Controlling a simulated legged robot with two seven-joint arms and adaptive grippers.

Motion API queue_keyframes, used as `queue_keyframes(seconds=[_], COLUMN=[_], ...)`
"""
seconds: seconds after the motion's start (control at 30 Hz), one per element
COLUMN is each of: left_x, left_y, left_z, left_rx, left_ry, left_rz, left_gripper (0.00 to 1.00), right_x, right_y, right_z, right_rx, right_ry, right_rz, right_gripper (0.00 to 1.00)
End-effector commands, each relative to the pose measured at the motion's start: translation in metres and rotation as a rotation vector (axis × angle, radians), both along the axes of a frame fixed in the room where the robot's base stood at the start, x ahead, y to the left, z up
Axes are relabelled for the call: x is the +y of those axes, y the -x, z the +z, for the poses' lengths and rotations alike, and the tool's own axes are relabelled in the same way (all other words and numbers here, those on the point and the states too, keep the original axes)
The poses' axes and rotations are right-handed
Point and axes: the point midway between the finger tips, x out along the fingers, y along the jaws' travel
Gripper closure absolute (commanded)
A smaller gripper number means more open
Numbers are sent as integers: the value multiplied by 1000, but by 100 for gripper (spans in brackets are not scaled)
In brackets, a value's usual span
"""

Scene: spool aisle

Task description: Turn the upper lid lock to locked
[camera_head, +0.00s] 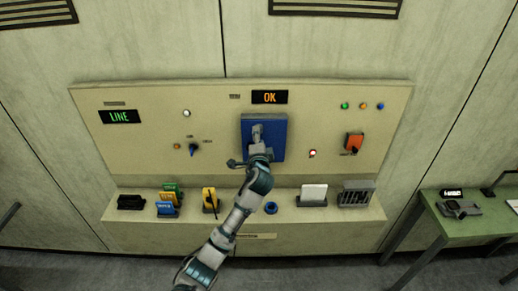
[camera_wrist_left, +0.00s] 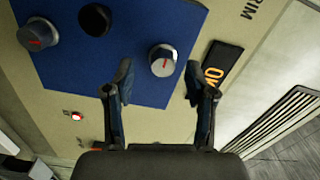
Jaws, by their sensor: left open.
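The blue lid (camera_head: 278,133) is on the beige wall panel, below the OK display (camera_head: 269,97). In the left wrist view the lid (camera_wrist_left: 120,88) carries two grey round knobs with red marks. The upper lid lock (camera_wrist_left: 163,60) is the knob nearer the OK display; the other knob (camera_wrist_left: 38,34) is farther left in that view. A dark round part (camera_wrist_left: 95,19) lies between them. My left gripper (camera_wrist_left: 158,78) is open, its fingertips on either side of the upper knob. In the head view my left gripper (camera_head: 257,138) hides the knobs.
A lit red button (camera_head: 312,153) and an orange switch (camera_head: 354,142) are right of the lid, and a blue dial (camera_head: 193,149) is left. A ledge (camera_head: 290,224) below holds several small items. A green table (camera_head: 470,227) stands at right.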

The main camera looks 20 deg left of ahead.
Motion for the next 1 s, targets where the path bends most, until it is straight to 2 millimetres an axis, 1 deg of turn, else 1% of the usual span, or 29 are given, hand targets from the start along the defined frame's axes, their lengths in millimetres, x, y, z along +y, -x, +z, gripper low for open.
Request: queue_keyframes(seconds=[0.03, 0.2, 0.3, 0.4, 0.57, 1.0], left_x=[-4, -16, -21, -25, -27, -27], left_y=[11, 49, 66, 78, 87, 88], left_z=[-1, -2, -3, -3, -4, -5], left_rx=[-1, 0, 2, 3, 5, 8], left_ry=[2, 1, 2, 2, 1, 5], left_rz=[-3, -3, -2, -2, 0, -1], left_gripper=[44, 44, 44, 44, 44, 44], right_x=[0, 1, 1, 1, 1, 1], right_y=[0, 0, 0, 0, 0, 0], right_z=[0, 0, 0, 0, 0, 0], right_rx=[0, 0, 1, 1, 1, 2], right_ry=[0, -1, -1, -1, -1, -2], right_rz=[0, -1, -1, -1, -1, -1], right_gripper=[100, 100, 100, 100, 100, 100])
